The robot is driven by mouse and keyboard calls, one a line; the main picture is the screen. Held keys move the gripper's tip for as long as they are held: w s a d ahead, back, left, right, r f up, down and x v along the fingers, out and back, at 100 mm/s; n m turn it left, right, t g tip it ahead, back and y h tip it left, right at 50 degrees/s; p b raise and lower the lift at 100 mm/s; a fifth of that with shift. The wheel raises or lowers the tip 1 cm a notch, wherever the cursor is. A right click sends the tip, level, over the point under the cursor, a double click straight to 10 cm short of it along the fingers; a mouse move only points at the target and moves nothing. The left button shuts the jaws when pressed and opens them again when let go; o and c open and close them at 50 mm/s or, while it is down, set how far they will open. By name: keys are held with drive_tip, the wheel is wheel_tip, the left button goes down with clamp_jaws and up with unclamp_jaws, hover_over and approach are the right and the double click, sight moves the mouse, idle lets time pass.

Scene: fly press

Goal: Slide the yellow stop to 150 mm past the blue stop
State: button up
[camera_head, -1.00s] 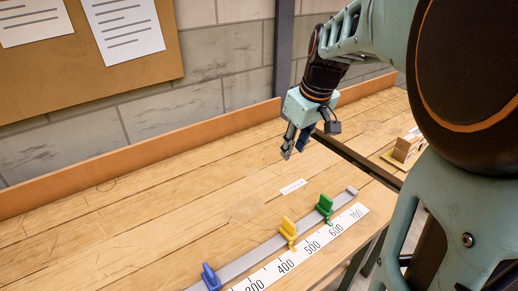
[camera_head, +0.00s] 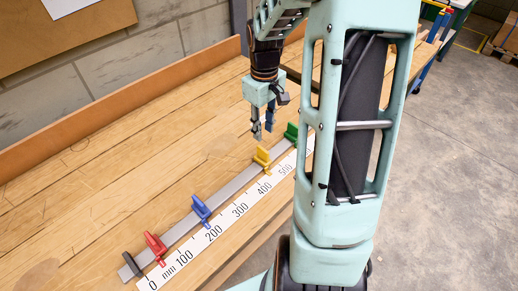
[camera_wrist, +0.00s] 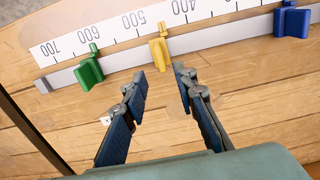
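The yellow stop (camera_head: 262,157) sits on the grey rail, its pointer between the 400 and 500 marks; it also shows in the wrist view (camera_wrist: 159,52). The blue stop (camera_head: 201,209) is farther down the rail, near the 200 mark, and shows at the wrist view's upper right (camera_wrist: 291,20). The grey rail (camera_head: 235,184) runs along the white millimetre scale (camera_head: 226,222). My gripper (camera_head: 263,125) is above the bench by the yellow stop. In the wrist view my gripper (camera_wrist: 159,76) is open and empty, the yellow stop beyond the gap between its fingertips.
A red stop (camera_head: 156,247) is near the rail's zero end, by a dark end piece (camera_head: 133,265). A green stop (camera_wrist: 90,69) stands on the other side of the yellow one. My arm hides the scale's far end in the head view. The bench behind the rail is clear.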

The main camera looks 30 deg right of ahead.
sight(263, 149)
wheel_tip(263, 149, down, 10)
drive_tip(key=shift+r, duration=0.1)
idle(0.4)
clamp_jaws()
